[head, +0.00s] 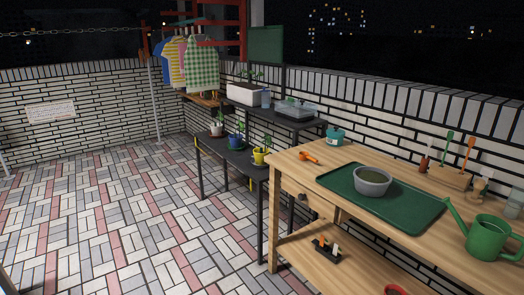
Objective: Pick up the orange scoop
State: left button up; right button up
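A tall orange-handled tool (468,155), which looks like the orange scoop, stands upright near the back edge of the wooden table (290,175), against the wall. Its lower end is at a small wooden holder (451,180); whether it is a scoop head is too small to tell. A green-handled tool (447,146) stands just left of it. A small orange object (309,157) lies at the table's left end; its exact kind is unclear. Neither of my grippers is in view.
A green tray (415,222) with a grey bowl (372,181) covers the table's middle. A green watering can (487,238) stands at front right, a teal pot (335,137) at the left back. A dark plant stand (240,160) adjoins the table. The paved floor at left is clear.

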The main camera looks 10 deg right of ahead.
aim_at(303, 156)
jog(key=z, duration=0.35)
jog(key=k, duration=0.45)
jog(key=i, duration=0.45)
jog(key=u, duration=1.15)
jog(key=i, duration=1.9)
jog(key=z, duration=0.6)
jog(key=i, duration=1.25)
jog(key=z, duration=1.2)
